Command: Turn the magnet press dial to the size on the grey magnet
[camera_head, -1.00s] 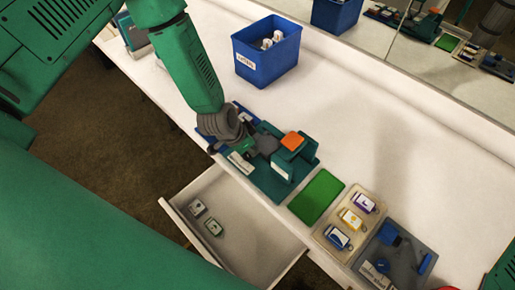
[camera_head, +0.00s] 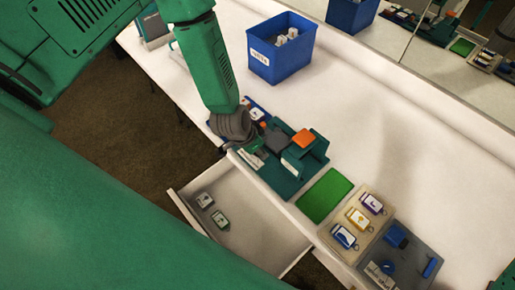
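The magnet press (camera_head: 290,180) is a teal block with an orange top piece (camera_head: 303,138), standing near the table's front edge. My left gripper (camera_head: 255,147) reaches down at the press's left end. Its dark grey body covers that part, and I cannot make out the dial or its marks. The fingers are too small and hidden to tell whether they are open or touch anything. Two small magnets, one greyish (camera_head: 204,200) and one greenish (camera_head: 220,220), lie in the open drawer. I cannot read their markings. My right gripper is not in view.
A blue bin (camera_head: 278,72) with white items stands behind the press. A green pad (camera_head: 340,183), a beige tray (camera_head: 336,253) with purple, yellow and blue tags, and a grey tray (camera_head: 405,268) with blue parts lie to the right. The white drawer (camera_head: 262,240) juts out in front. The table's back right is clear.

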